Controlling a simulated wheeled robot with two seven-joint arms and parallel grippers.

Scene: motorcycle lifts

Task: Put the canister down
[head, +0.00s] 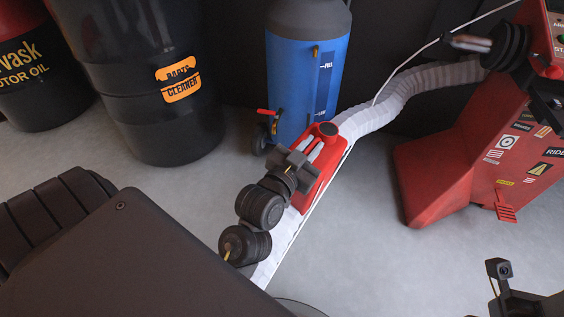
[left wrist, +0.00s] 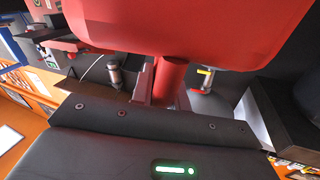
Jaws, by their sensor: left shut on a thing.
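The red canister (head: 326,170) with a dark round cap is in the middle of the head view. My left gripper (head: 302,162) is shut on it, with its fingers against the canister's upper left part. My left arm comes in from the lower left. In the left wrist view the canister (left wrist: 190,25) fills the top as a large red body. Its base and any contact below are hidden, so I cannot tell whether it touches anything. A dark part at the lower right of the head view looks like my right gripper (head: 505,290), cut by the edge; its jaw is unclear.
A blue and grey tank (head: 300,75) with a small wheel stands behind the canister. A white ribbed hose (head: 405,85) passes behind it. Black drums (head: 150,110) stand at the back left, a red machine (head: 450,170) at the right. Grey floor (head: 370,240) between is clear.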

